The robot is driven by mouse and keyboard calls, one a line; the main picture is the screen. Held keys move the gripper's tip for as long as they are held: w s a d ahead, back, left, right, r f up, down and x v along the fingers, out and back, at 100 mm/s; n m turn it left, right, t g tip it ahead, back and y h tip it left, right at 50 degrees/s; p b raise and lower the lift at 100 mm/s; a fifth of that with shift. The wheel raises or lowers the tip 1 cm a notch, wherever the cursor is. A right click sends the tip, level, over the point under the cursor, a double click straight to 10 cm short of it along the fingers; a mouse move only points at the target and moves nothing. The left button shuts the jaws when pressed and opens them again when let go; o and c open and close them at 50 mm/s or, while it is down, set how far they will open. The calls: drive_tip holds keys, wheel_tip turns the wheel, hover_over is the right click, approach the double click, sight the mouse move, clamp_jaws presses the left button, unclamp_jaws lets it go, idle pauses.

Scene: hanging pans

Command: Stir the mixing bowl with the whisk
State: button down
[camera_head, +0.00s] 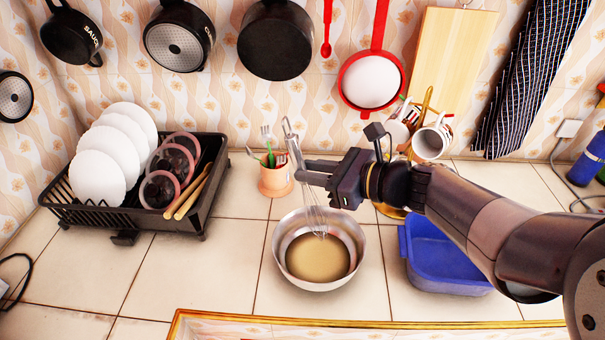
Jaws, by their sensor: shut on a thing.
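The mixing bowl (288,268) is a round metal bowl on the tiled counter, with a yellowish-brown content inside. The whisk (316,218) is a wire whisk with a metal handle, held nearly upright and slightly tilted. Its wire end reaches down inside the bowl, over the content; I cannot tell how deep it goes. My gripper (312,172) comes in from the right and is shut on the whisk's handle, above the back part of the bowl.
A peach utensil cup (276,180) stands just behind the bowl. A black dish rack (130,216) with plates is at left, and a blue tub (450,262) is at right under my arm. A mug rack (427,105) stands behind. Pans hang above.

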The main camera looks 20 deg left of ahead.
sight(313, 196)
idle(0.3)
wheel_tip(313, 196, up, 12)
drive_tip(key=p, duration=0.7)
drive_tip(key=shift+p, duration=0.4)
